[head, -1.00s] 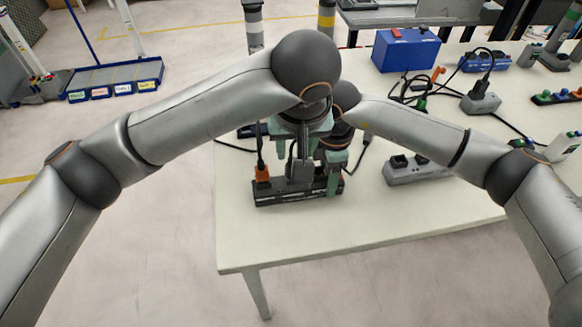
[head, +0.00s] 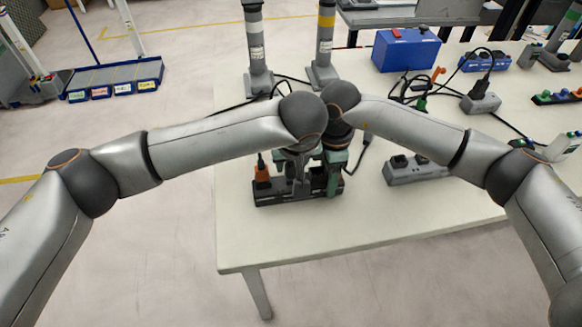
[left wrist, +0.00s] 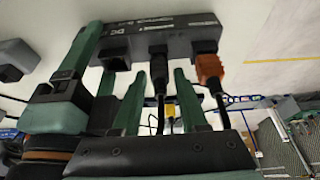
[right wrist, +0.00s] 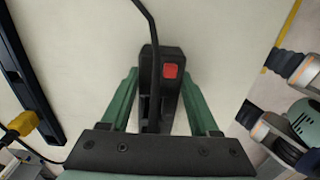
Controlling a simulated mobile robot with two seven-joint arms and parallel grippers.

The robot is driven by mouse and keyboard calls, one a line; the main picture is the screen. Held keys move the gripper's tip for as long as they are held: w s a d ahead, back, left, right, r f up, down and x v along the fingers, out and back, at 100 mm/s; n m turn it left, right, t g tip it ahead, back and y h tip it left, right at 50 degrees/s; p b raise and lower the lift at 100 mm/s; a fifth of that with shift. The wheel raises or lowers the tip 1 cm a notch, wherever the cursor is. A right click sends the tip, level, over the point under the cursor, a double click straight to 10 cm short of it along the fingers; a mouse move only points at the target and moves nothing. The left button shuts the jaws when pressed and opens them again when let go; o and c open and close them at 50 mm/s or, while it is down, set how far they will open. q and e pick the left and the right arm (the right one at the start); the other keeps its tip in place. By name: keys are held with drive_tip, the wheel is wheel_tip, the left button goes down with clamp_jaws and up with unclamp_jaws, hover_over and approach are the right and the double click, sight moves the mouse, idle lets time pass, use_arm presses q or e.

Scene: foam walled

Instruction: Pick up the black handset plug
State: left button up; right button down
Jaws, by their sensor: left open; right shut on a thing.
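A black charging strip (head: 270,199) lies near the table's left front edge; its dark face (left wrist: 180,42) spans the top of the left wrist view. The black handset plug (left wrist: 158,75) sits in its middle socket, cable trailing toward me. My left gripper (left wrist: 160,92) is open, with one finger on each side of that plug, apart from it. In the head view my left gripper (head: 297,180) hides most of the plug. My right gripper (head: 333,180) is shut on the strip's end, beside the red switch (right wrist: 170,71).
An orange plug (head: 262,172) stands in the strip just left of my left gripper. A grey socket block (head: 415,172) lies to the right. Two posts (head: 257,75) and a blue box (head: 406,50) stand behind. The table's front is clear.

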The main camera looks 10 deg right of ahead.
use_arm(q)
drive_tip(key=shift+w+f, duration=0.15)
drive_tip(key=shift+f, duration=0.25)
drive_tip(key=shift+c, duration=0.2)
clamp_jaws()
